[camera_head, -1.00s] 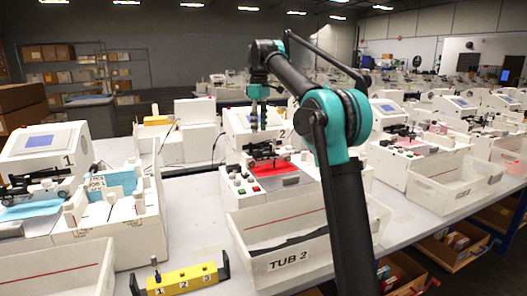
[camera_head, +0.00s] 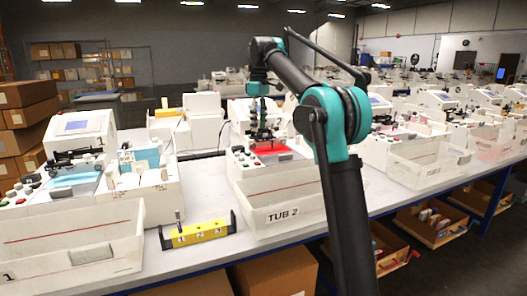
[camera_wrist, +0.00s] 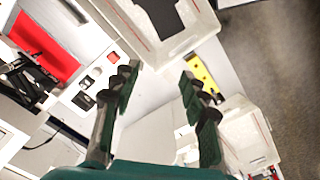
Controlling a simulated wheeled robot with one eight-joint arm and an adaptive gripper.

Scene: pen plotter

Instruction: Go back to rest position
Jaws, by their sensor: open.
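My arm rises from the bottom of the head view and bends over toward the table. My gripper (camera_wrist: 158,82) shows in the wrist view with its two dark green fingers spread apart and nothing between them. In the head view my gripper (camera_head: 262,122) hangs in front of the middle plotter (camera_head: 240,118), which has a red sheet (camera_head: 272,154) on its bed. In the wrist view the red sheet (camera_wrist: 38,45) lies at the upper left, apart from the fingers.
TUB 2 (camera_head: 285,216) stands at the table's front edge. A yellow numbered holder (camera_head: 195,234) with one upright peg lies left of it. Tub 1 (camera_head: 75,272) stands at the front left by a plotter with a blue sheet (camera_head: 72,178). Cardboard boxes (camera_head: 278,272) sit under the table.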

